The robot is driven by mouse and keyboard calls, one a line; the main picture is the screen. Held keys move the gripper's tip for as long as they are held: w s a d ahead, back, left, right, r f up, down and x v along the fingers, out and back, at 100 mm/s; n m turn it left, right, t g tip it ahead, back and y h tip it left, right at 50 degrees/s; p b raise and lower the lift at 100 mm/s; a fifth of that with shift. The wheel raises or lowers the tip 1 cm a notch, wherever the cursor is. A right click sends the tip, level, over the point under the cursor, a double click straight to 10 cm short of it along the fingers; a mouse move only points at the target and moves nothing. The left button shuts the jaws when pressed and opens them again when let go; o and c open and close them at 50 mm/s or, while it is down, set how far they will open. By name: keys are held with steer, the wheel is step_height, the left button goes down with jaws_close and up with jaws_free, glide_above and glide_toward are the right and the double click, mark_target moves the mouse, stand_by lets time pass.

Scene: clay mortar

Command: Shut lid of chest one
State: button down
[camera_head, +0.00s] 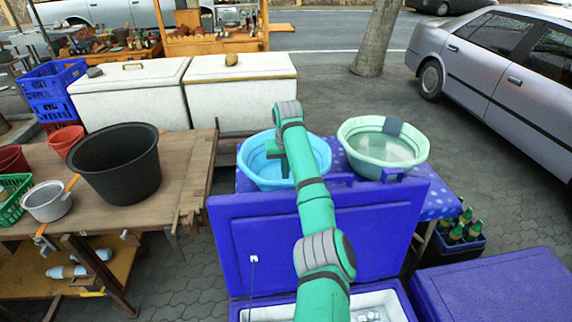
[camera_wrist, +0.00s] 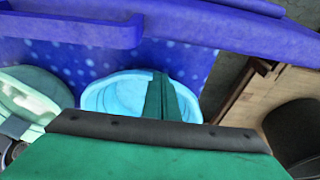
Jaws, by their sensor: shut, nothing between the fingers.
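A blue chest (camera_head: 405,297) with a white interior stands open at the bottom centre of the head view. Its blue lid (camera_head: 395,225) stands raised at the back of the chest. My arm reaches over the lid, and my gripper (camera_head: 277,155) is beyond its top edge, above the light blue basin (camera_head: 318,150). In the wrist view, my gripper (camera_wrist: 160,80) is shut and empty, with the basin (camera_wrist: 105,97) behind the fingers. The blue lid (camera_wrist: 225,25) crosses the top of that view, apart from the fingers. My arm hides part of the lid and the chest.
A pale green basin (camera_head: 350,130) stands beside the blue one on a spotted blue cloth (camera_head: 432,200). A second blue chest (camera_head: 500,290), shut, is at right, near a bottle crate (camera_head: 455,245). A wooden table (camera_head: 185,160) with a black tub (camera_head: 115,165) is at left.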

steer(key=shift+s+d+f, duration=0.15)
steer(key=shift+s+d, duration=0.05)
steer(key=shift+s, duration=0.75)
steer(key=shift+s+d+f, duration=0.1)
steer(key=shift+s+d, duration=0.05)
steer(key=shift+s, duration=0.75)
